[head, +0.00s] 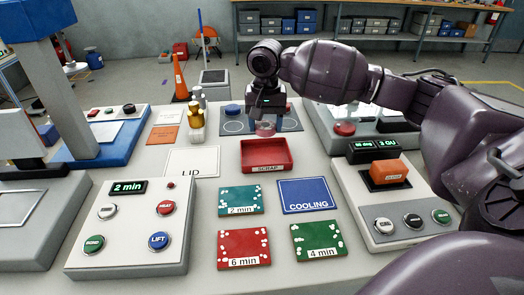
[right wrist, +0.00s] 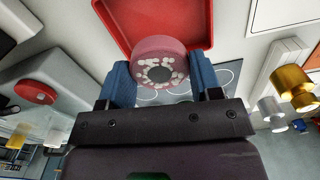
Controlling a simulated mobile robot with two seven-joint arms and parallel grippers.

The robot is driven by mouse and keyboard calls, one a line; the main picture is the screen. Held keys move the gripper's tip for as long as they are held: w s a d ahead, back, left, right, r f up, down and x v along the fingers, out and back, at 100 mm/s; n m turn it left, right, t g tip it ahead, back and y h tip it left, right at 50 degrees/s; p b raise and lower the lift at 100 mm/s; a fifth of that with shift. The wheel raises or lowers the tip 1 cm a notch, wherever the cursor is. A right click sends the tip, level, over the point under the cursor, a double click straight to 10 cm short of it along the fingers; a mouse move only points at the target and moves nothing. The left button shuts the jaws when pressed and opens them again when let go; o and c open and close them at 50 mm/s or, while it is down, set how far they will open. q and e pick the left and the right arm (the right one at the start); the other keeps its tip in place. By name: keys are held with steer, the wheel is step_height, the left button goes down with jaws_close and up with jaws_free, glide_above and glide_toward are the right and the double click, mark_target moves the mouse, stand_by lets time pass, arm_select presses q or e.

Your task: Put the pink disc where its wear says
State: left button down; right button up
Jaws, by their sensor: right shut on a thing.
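The pink disc (head: 265,129) is held by my right gripper (head: 266,119), just behind the red SCRAP tray (head: 267,170). In the right wrist view the disc (right wrist: 158,47) sits between two blue fingers, its face showing many white spots around a dark centre. The teal "2 min" mat (head: 240,212), red "6 min" mat (head: 244,262), green "4 min" mat (head: 318,254) and blue COOLING mat (head: 305,209) lie in front of the tray; no discs show on them. The tray looks empty. My left gripper is not in view.
A button panel (head: 110,256) with a "2 min" display stands at left, another panel (head: 400,237) with an orange block (head: 389,173) at right. A LID sheet (head: 193,174) and gold-topped object (head: 196,116) stand left of the tray. A dark mat with circles (head: 290,125) lies behind it.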

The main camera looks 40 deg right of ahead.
mark_target(265, 156)
step_height(265, 156, down, 3)
steer(key=shift+r, duration=0.1)
steer(key=shift+f+b, duration=0.4)
steer(key=shift+f, duration=0.1)
step_height(265, 156, down, 4)
steer(key=shift+f+b, duration=0.1)
steer(key=shift+b, duration=0.5)
steer(key=shift+f, duration=0.3)
steer(key=shift+r, duration=0.1)
steer(key=o, duration=0.9)
steer(key=shift+o, duration=0.2)
